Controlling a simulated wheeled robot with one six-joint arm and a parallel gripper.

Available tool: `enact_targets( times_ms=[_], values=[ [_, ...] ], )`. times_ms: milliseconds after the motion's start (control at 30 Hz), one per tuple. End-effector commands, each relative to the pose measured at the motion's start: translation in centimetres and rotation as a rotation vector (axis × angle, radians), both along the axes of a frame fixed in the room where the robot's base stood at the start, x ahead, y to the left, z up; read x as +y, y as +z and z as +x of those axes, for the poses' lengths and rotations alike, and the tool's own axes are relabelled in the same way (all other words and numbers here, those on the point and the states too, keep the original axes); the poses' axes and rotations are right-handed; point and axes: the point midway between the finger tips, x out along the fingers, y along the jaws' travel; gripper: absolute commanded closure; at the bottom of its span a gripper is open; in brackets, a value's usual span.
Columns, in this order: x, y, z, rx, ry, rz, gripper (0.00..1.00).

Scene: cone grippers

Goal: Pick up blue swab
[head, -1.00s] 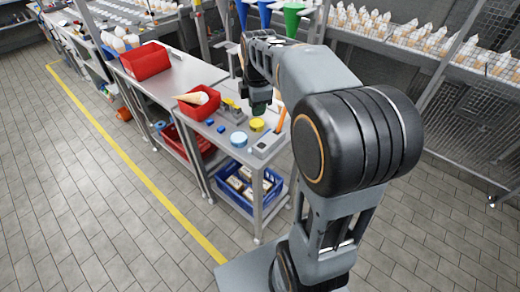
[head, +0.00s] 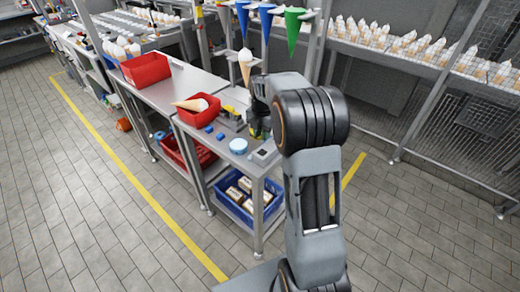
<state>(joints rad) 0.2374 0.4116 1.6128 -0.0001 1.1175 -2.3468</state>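Two small blue pieces, one on the left (head: 209,129) and one on the right (head: 220,136), lie on the near end of the metal table (head: 215,152). I cannot tell which of these blue things is the swab. My gripper (head: 258,130) is low over the table's right side, to the right of the small blue pieces and apart from them. My own arm partly covers it, and its fingers are too small and dark to read.
A red bin (head: 192,117) holding a cone (head: 188,105) stands left of the blue pieces. A larger red bin (head: 147,70) is farther back. A grey device (head: 264,154) sits at the table's right edge. A blue crate (head: 232,206) is on the lower shelf.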

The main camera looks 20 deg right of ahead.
Motion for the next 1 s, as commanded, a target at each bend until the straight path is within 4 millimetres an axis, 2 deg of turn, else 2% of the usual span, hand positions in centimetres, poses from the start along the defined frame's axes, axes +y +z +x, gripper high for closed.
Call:
enact_targets(
  times_ms=[167,533,867,1000],
  values=[
    [0.0,-0.8,0.0,0.001,-0.001,0.0,0.76],
    [0.3,-5.2,0.0,0.001,-0.001,0.0,0.76],
    [0.2,-5.7,0.0,0.0,-0.002,0.0,0.76],
    [0.2,-5.7,0.0,0.0,-0.002,0.0,0.88]
  ],
)
